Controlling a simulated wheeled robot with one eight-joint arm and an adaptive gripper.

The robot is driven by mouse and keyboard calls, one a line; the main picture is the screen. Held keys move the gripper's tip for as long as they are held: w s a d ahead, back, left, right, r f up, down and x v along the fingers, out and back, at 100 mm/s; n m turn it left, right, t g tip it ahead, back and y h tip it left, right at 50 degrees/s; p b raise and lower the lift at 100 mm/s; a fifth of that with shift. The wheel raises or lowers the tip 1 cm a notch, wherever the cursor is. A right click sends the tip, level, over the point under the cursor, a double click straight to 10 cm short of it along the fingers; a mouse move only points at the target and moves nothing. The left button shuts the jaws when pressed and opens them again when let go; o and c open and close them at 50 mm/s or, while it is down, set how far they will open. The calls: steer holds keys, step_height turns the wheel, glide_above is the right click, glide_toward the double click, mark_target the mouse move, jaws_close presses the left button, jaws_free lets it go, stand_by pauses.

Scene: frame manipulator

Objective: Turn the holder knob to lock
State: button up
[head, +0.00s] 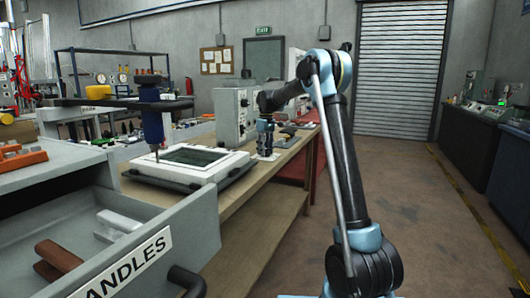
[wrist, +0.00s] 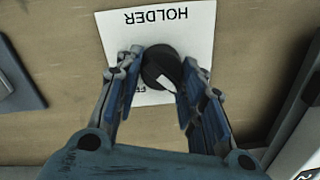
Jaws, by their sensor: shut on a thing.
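The holder knob (wrist: 160,68) is a round black knob with a pale mark on it, in the middle of the wrist view. It sits on a white label plate (wrist: 187,32) printed "HOLDER", which appears upside down. Other lettering on the plate is partly covered by the knob and fingers. My gripper (wrist: 157,82) has one finger on each side of the knob and is shut on it. In the head view my gripper (head: 265,140) is small, low over the wooden bench near the grey box, and the knob cannot be made out there.
A white-framed panel with a dark window (head: 193,157) lies on the wooden bench (head: 255,185), left of my gripper. A grey box (head: 236,112) stands behind. An open drawer (head: 150,250) labelled "ANDLES" juts out at front left. The floor at right is clear.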

steer(key=shift+w+d+n, duration=0.1)
steer(key=shift+n, duration=0.5)
steer(key=o, duration=1)
steer(key=shift+o, duration=0.2)
steer(key=shift+r, duration=0.25)
step_height(320, 180, up, 11)
steer(key=shift+w+r, duration=0.2)
steer(key=shift+w, duration=0.05)
steer(key=shift+d, duration=0.15)
